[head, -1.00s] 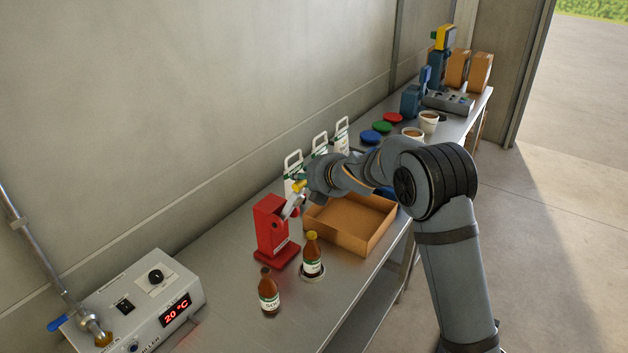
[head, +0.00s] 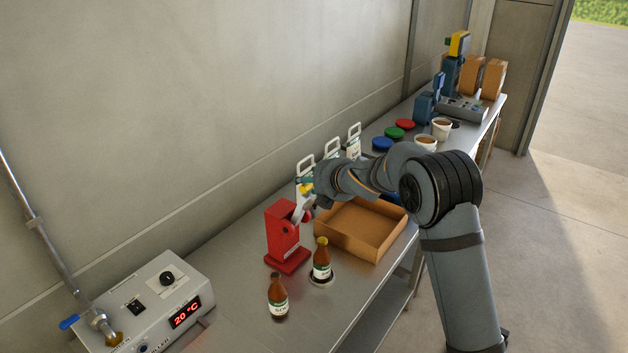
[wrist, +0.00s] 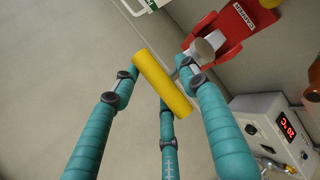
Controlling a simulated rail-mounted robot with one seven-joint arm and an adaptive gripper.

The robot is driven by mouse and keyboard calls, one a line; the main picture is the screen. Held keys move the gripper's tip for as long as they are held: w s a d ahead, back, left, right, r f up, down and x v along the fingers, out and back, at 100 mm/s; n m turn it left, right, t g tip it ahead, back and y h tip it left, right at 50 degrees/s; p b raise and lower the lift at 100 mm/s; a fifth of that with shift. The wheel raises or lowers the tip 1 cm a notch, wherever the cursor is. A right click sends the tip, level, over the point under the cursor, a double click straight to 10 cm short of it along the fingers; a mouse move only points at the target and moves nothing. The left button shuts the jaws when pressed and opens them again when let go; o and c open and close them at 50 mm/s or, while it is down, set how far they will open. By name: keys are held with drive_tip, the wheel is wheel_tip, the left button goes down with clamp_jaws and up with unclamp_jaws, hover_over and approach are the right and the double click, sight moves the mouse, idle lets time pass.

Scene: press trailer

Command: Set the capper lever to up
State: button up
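The red capper (head: 281,238) stands on the bench; in the wrist view its red body (wrist: 226,32) is at the upper right. Its grey lever (head: 301,212) slants up and to the right from the body. The lever's yellow handle (wrist: 162,84) is a cylinder lying diagonally among the teal fingers of my gripper (wrist: 160,70). In the head view my gripper (head: 309,187) is at the lever's upper end, above the capper. The fingers look spread around the handle, with one behind it. Firm contact cannot be made out.
Brown bottles (head: 278,298) stand in front of the capper, one capped (head: 322,260). An open cardboard box (head: 372,247) is right of it, below my arm. White jugs (head: 353,142) stand behind. A chiller box (head: 150,305) is at the left.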

drive_tip(key=shift+s+a+f, duration=0.1)
drive_tip(key=shift+a, duration=0.1)
drive_tip(key=shift+s+d+r, duration=0.25)
drive_tip(key=shift+s+r, duration=0.1)
drive_tip(key=v, duration=1.1)
drive_tip(key=shift+f, duration=0.2)
drive_tip(key=x, duration=1.2)
drive_tip(key=shift+d+r, duration=0.1)
drive_tip(key=shift+d, duration=0.15)
drive_tip(key=shift+s, duration=0.1)
